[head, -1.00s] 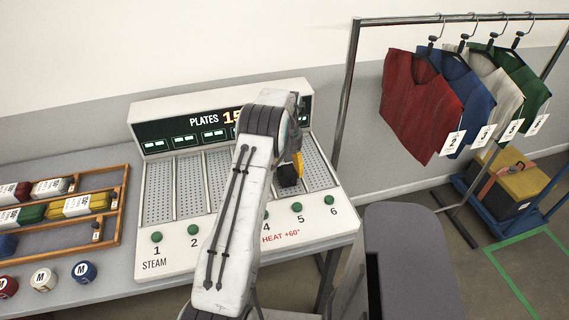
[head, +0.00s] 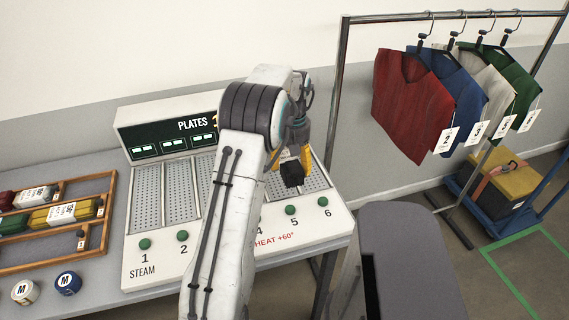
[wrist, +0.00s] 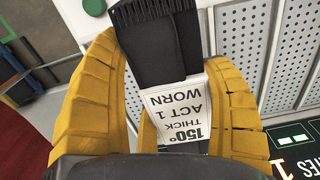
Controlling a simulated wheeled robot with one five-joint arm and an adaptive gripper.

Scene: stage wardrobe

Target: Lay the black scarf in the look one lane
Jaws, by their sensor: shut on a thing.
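The black scarf is a small folded dark bundle (head: 292,174) held in the air over the right side of the steam press. In the wrist view its black ribbed cloth (wrist: 155,50) with a fringed end shows between the yellow fingers. A white tag on it reads 150°, THICK, ACT 1, WORN. My gripper (head: 293,160) is shut on the scarf, and its fingers also show in the wrist view (wrist: 160,62). I cannot make out a lane marked look one in these views.
The steam press (head: 180,245) has numbered perforated plates and green knobs; my arm hides part of it. Shirts (head: 412,105) hang at right. A yellow-lidded crate (head: 500,180) sits on a blue trolley.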

